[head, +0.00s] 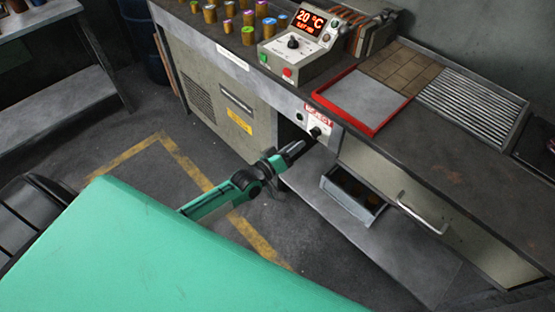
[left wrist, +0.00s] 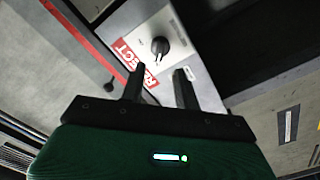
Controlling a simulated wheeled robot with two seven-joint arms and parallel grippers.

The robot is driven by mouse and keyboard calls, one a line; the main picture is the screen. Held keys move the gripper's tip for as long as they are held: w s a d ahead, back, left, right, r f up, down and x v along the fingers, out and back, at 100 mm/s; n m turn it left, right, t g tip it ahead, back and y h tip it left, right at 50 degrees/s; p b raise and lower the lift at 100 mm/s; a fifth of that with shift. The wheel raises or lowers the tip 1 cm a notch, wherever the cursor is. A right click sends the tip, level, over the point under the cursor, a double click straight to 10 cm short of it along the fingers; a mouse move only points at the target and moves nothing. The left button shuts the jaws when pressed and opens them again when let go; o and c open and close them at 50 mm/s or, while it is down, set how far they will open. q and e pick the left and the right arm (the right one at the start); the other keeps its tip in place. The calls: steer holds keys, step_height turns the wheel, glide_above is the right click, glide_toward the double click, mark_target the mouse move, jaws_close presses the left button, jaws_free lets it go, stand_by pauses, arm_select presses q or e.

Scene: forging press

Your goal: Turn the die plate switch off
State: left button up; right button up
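A black rotary knob (head: 316,132) sits on a pale panel on the front of the counter, beside a red and white REJECT label (head: 318,115). In the left wrist view the knob (left wrist: 160,46) shows just beyond my fingers, with small unreadable marks around it. I cannot tell from the frames whether this knob is the die plate switch. My left gripper (head: 296,149) is just below and left of the knob. In the left wrist view its two fingers (left wrist: 160,72) are apart with nothing between them, and they appear clear of the knob. My right gripper is not in view.
A control box (head: 298,45) reading 20 °C, with a knob and green and red buttons, stands on the counter. A red-rimmed tray (head: 372,127), a ribbed plate (head: 470,105) and several small cylinders are also there.

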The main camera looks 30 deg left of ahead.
arm_select(q)
steer(key=v, duration=0.7)
steer(key=shift+s+b, duration=0.25)
steer(key=shift+b, duration=0.05)
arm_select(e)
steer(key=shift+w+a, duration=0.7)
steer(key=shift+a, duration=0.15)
arm_select(q)
steer(key=shift+a, duration=0.1)
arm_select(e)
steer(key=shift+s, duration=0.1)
